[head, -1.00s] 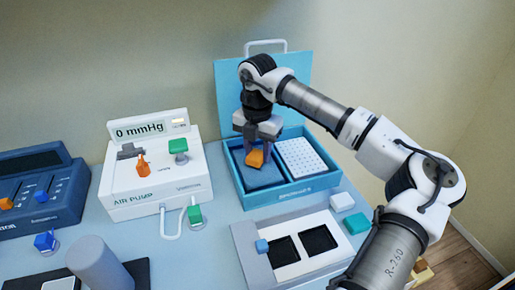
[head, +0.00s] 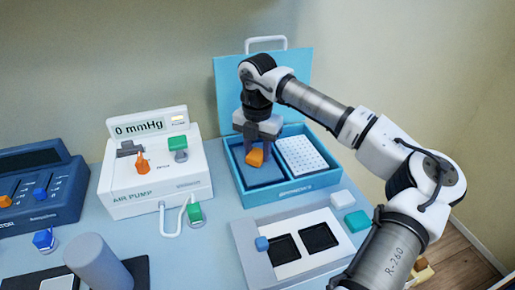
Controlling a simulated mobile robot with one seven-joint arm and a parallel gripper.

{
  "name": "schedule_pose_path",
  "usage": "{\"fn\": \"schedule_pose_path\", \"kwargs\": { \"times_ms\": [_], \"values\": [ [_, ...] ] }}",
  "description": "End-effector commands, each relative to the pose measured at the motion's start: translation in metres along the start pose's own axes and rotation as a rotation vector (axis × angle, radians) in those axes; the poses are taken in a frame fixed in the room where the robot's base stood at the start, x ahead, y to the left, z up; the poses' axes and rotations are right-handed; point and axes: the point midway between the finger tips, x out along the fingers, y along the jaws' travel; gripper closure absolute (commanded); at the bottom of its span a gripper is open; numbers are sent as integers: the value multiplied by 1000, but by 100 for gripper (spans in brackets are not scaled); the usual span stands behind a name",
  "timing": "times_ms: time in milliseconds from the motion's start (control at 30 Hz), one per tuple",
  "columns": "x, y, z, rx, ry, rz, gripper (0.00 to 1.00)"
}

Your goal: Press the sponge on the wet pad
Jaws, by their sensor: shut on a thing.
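My gripper (head: 256,147) points down into the left compartment of the open blue case (head: 292,191). It is shut on an orange block (head: 255,158), which I take to be the sponge. The block looks slightly tilted, and its upper part is hidden between the fingers. Below it lies a dark blue pad (head: 264,176) that fills the left compartment, apparently the wet pad. The block is over or on the pad; I cannot tell whether they touch.
A white dotted board (head: 302,156) fills the case's right compartment. The raised lid (head: 297,95) stands behind my gripper. The air pump (head: 155,190) stands left. In front is a tray (head: 250,268) with two black squares; white (head: 342,199) and teal (head: 357,222) blocks lie to its right.

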Motion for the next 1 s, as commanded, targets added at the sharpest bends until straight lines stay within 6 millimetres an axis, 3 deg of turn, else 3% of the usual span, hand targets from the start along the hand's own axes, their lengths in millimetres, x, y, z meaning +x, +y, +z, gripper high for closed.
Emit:
{"fn": "schedule_pose_path", "kwargs": {
  "times_ms": [1000],
  "values": [
    [13, 0, 0, 0, 0, 0, 83]
  ]
}}
